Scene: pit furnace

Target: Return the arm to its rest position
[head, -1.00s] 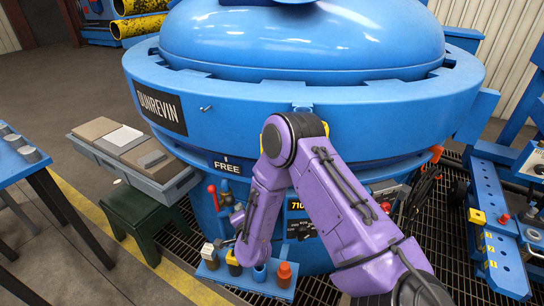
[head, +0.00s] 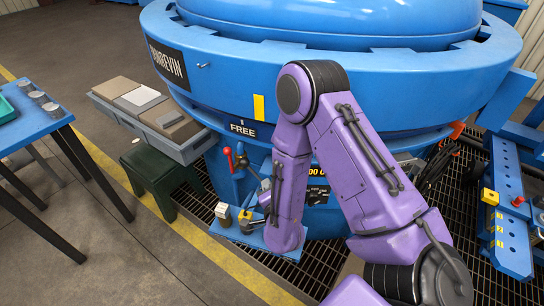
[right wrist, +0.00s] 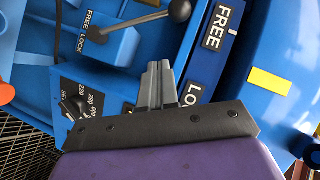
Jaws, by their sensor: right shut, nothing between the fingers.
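My right arm (head: 375,160) comes in from the lower right of the head view. Its elbow is raised in front of the furnace and its forearm (head: 290,185) hangs down. The forearm hides most of the hand in that view. In the right wrist view my right gripper (right wrist: 158,82) has its grey fingers together, with nothing between them. The fingers point at the blue furnace front, between a dial panel (right wrist: 85,100) and a FREE/LOCK plate (right wrist: 207,60). I cannot tell whether they touch it. My left gripper is in neither view.
The blue furnace (head: 400,85) fills the top. A black-knobbed lever (right wrist: 150,18) is close beyond the fingers. A red-handled lever (head: 229,160) and a small shelf (head: 232,233) are beside the forearm. A grey tray (head: 190,150) and a blue table (head: 30,128) stand left.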

